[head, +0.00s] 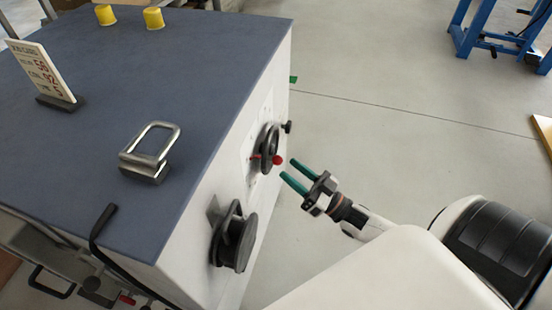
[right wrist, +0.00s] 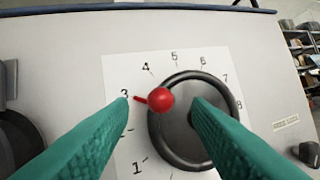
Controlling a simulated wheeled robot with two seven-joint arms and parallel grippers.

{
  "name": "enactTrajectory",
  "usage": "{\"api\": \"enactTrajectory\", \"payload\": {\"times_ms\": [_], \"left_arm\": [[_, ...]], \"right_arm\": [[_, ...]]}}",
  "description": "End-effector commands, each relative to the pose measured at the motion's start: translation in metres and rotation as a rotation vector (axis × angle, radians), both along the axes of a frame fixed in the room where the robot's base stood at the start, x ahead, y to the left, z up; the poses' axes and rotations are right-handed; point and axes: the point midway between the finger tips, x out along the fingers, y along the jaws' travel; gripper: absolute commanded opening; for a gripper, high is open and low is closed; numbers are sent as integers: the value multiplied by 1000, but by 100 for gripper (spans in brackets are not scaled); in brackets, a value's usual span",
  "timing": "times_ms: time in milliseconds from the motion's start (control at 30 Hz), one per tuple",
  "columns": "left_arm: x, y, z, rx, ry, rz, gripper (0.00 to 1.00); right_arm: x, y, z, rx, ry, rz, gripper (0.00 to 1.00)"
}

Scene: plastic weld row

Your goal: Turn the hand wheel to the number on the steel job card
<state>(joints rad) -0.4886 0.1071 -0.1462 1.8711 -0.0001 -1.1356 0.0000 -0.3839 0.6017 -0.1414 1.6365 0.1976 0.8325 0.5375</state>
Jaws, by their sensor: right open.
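The black hand wheel (head: 271,139) is on the side of a blue-topped cabinet. The right wrist view shows the wheel (right wrist: 176,143) with a red knob (right wrist: 160,98) and red pointer (right wrist: 140,100) at the 3 on a numbered white dial plate (right wrist: 118,68). My right gripper (head: 288,168) is open, its green fingers a little short of the knob in the head view. In the right wrist view the fingers appear on either side of the knob. A cream card (head: 43,70) with red figures stands on the cabinet top; its small print is hard to read. My left gripper is not in view.
The cabinet top (head: 95,125) carries a metal handle (head: 150,150) and two yellow caps (head: 106,14). The floor (head: 380,130) right of the cabinet is clear.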

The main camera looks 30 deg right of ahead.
Motion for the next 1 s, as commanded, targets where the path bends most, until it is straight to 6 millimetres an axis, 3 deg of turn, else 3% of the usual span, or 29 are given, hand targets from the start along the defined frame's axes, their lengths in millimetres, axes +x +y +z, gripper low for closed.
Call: {"api": "enactTrajectory", "payload": {"times_ms": [100, 300, 700, 933, 1000], "left_arm": [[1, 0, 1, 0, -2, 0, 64], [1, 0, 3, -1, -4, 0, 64], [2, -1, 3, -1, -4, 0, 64], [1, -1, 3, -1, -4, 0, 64], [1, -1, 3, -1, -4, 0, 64]], "right_arm": [[20, 9, 10, 1, -4, 1, 44], [40, 19, 18, 0, -1, 1, 44], [46, 22, 20, 0, 1, -1, 44], [46, 21, 20, 0, 1, -1, 7], [46, 21, 20, 0, 1, -1, 0]]}}
